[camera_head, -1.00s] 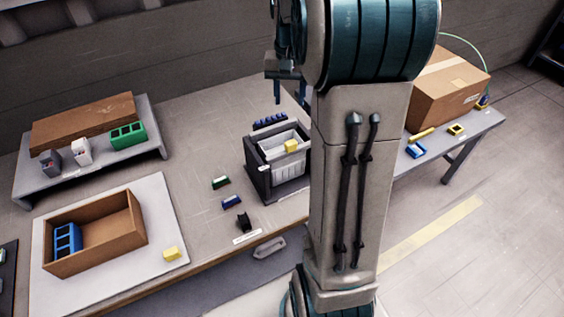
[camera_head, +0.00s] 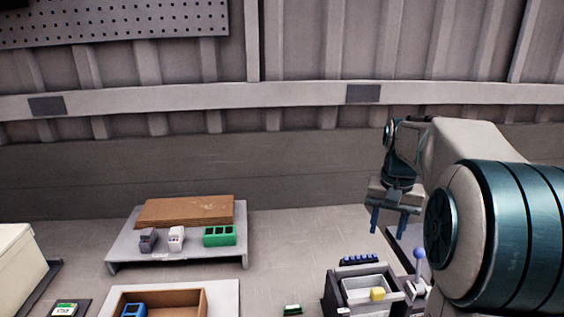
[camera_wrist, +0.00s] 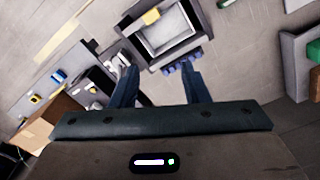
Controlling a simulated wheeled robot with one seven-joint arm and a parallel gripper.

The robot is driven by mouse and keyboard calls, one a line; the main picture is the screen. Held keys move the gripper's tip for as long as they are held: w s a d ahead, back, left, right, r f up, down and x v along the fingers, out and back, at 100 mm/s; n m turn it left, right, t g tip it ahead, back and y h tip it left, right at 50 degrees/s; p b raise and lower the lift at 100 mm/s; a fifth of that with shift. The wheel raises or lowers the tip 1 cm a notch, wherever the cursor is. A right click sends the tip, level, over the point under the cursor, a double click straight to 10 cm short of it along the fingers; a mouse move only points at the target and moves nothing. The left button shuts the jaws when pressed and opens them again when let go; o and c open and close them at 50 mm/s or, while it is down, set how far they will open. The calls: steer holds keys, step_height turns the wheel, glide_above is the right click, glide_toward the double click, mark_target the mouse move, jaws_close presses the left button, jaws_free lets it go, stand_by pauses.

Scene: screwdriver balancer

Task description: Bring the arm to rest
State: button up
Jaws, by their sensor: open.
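My gripper (camera_head: 395,222) is at the right of the head view, fingers pointing down, with a clear gap between them and nothing held. It is above the bench, behind and to the right of a dark box-shaped fixture (camera_head: 340,297) with a light tray. My arm covers the right of the head view.
A grey riser (camera_head: 125,252) carries a brown board (camera_head: 185,212), a green block (camera_head: 219,236) and small grey and white items. A brown open box (camera_head: 190,298) holds a blue block (camera_head: 133,310). A blue-knobbed lever (camera_head: 419,254) stands beside the fixture. The wall is behind.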

steer(key=s+a+f+n+t, duration=0.1)
steer(key=s+a+f+n, duration=0.1)
steer(key=s+a, duration=0.4)
steer(key=s+a+f+n+t, duration=0.1)
steer(key=s+a+f+n, duration=0.2)
steer(key=s, duration=0.9)
steer(key=a+f, duration=0.1)
steer(key=a, duration=0.2)
steer(key=shift+a+f+t, duration=0.25)
steer(key=shift+a+t, duration=0.1)
steer(key=shift+t, duration=0.05)
